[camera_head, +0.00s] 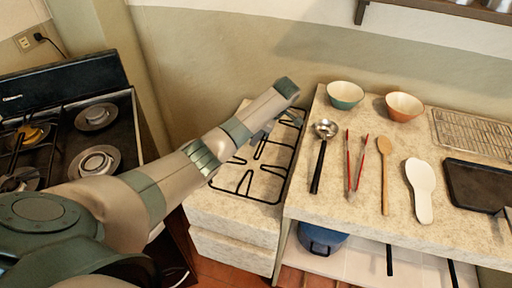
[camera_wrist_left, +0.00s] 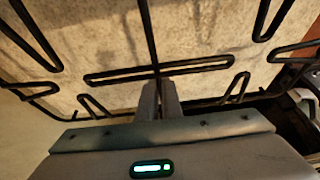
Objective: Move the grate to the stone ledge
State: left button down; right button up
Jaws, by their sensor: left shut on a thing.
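The grate (camera_head: 248,184) is a black wire frame, lying roughly flat over the pale stone ledge (camera_head: 218,208) left of the higher counter. My left arm covers part of it in the head view. My left gripper (camera_head: 266,127) is at the grate's far part, shut on one of its bars. In the left wrist view, the gripper fingers (camera_wrist_left: 158,98) meet a bar of the grate (camera_wrist_left: 160,71), with the stone surface (camera_wrist_left: 200,35) behind it. I cannot tell whether the grate touches the stone or hangs just above it. My right gripper is not in view.
A black stove (camera_head: 118,131) with burners stands at the left. The higher counter (camera_head: 290,211) on the right holds a ladle (camera_head: 319,160), red tongs (camera_head: 358,165), a wooden spoon (camera_head: 385,170), a white spoon rest (camera_head: 421,187) and two bowls. A blue pot (camera_head: 322,240) sits below.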

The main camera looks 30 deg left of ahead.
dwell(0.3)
